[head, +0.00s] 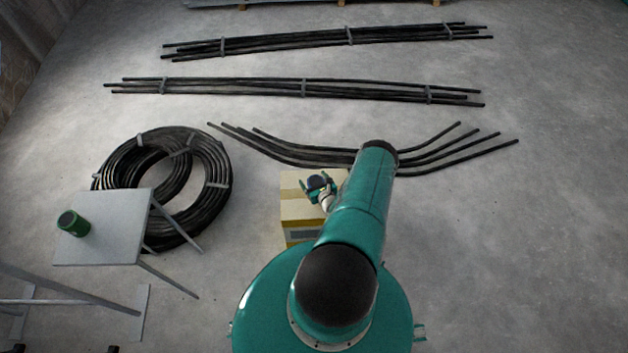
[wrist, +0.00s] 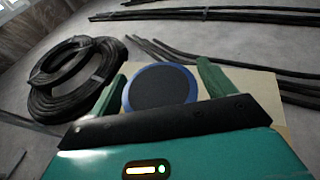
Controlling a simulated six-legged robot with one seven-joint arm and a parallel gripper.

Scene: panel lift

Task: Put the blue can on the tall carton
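The blue can (head: 317,182) shows its dark round top over the tall carton. In the wrist view the blue can (wrist: 160,87) shows as a dark disc with a blue rim between my fingers. The tall carton (head: 296,210) is a tan box with a paler tape band; its top also shows in the wrist view (wrist: 262,90). My gripper (head: 319,184) is over the carton's top, its green fingers either side of the can, slightly spread. The can's base is hidden, so I cannot see it meet the carton. In the wrist view my gripper (wrist: 163,80) looks open around the can.
A green can (head: 73,223) stands on a small grey table (head: 120,215) at the left. A black cable coil (head: 215,170) lies behind that table. Bent black rods (head: 270,145) lie just behind the carton, with straight bundles (head: 300,88) farther back. The floor at right is clear.

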